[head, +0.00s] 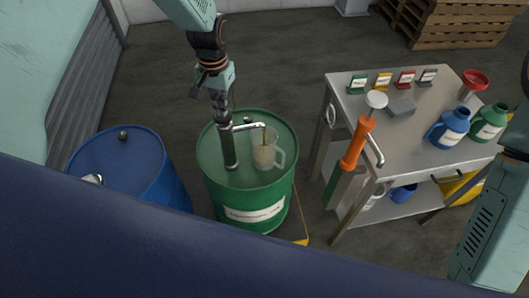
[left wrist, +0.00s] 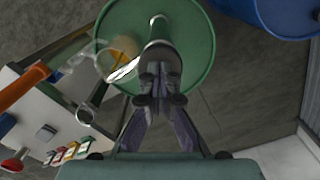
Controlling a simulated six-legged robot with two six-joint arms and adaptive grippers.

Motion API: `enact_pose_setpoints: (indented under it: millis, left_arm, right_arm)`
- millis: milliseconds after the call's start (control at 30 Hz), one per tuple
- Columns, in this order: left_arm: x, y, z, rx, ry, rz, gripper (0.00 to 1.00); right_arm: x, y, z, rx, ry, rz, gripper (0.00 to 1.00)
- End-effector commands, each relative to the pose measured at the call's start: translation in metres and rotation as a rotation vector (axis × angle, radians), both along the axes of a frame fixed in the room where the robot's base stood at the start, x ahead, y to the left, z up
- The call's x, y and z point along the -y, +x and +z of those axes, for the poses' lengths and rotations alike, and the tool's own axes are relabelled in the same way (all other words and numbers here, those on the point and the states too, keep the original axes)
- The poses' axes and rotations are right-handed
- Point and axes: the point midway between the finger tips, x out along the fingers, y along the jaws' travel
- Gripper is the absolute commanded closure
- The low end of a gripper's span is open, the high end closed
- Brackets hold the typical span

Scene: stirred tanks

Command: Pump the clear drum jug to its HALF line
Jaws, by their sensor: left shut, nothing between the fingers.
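The green drum (head: 215,185) stands in the middle of the head view. A dark hand pump (head: 229,150) stands upright on its top, with a metal spout (head: 248,126) reaching right over the clear jug (head: 264,155). The jug sits on the drum, its handle to the right. Amber liquid shows under the spout and in the jug; I cannot read the level or the HALF line. In the left wrist view the jug (left wrist: 122,55) is beside the pump. My left gripper (head: 221,108) is shut and empty at the pump's top. My right gripper is out of view.
A blue drum (head: 125,165) stands at left. At right, a steel table (head: 405,140) holds small labelled cards, blue (head: 447,130) and green (head: 489,122) jugs and a red funnel (head: 474,80). An orange pump (head: 357,142) stands at its near-left edge. A pallet (head: 460,25) is behind.

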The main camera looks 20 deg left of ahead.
Motion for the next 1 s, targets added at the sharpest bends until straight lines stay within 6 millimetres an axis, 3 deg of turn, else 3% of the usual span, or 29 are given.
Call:
enact_pose_setpoints:
  millis: [467, 1000]
  left_arm:
    - [0.000, -0.001, -0.009, -0.003, 0.000, 0.000, 1.00]
    - [0.000, -0.001, 0.032, -0.002, 0.000, 0.000, 1.00]
  right_arm:
    - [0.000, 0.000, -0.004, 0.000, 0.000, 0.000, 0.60]
    - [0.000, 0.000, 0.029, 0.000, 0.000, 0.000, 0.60]
